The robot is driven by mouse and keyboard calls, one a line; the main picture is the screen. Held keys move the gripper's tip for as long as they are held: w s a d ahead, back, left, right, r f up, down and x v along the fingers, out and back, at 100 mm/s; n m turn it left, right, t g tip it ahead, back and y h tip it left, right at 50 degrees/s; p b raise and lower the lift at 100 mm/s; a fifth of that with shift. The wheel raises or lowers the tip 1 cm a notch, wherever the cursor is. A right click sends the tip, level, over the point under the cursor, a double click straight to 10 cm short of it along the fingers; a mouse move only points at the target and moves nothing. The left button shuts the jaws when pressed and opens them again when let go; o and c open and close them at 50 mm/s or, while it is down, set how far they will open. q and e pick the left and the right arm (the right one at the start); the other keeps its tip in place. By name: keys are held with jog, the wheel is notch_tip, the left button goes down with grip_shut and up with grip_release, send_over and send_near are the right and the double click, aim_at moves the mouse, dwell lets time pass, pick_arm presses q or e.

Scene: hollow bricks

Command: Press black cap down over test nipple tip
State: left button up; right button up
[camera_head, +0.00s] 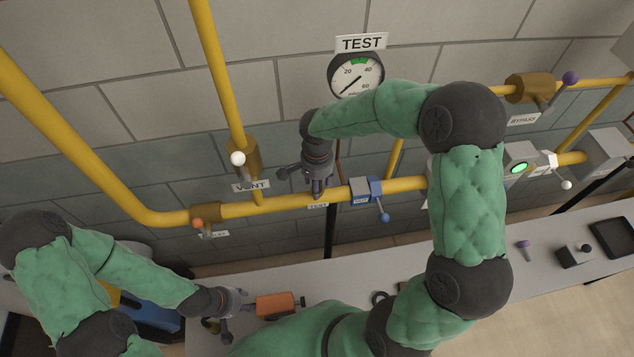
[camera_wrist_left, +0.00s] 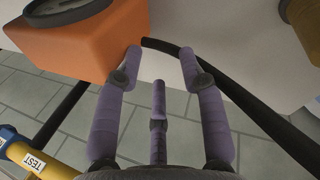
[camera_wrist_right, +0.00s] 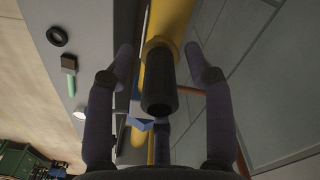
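My right gripper (camera_head: 318,188) is at the yellow pipe's TEST branch, below the gauge in the head view. In the right wrist view its fingers (camera_wrist_right: 161,54) are spread around a black cylinder, seemingly the black cap (camera_wrist_right: 159,92). Gaps show between fingers and cap. The nipple tip is hidden, so I cannot tell how far the cap covers it. My left gripper (camera_head: 240,301) is open and empty beside an orange box (camera_head: 277,305); its fingers also show in the left wrist view (camera_wrist_left: 160,55).
The TEST gauge (camera_head: 355,75) is above the pipe. A blue-handled valve (camera_head: 366,190) is right of the right gripper, and the VENT valve (camera_head: 244,158) is left. The grey bench (camera_head: 545,268) holds a black ring (camera_wrist_right: 57,36) and small tools.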

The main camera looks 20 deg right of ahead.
jog(key=shift+r, duration=0.1)
notch_tip(320, 180, up, 12)
jog(key=shift+f, duration=0.1)
dwell(0.5)
dwell(0.6)
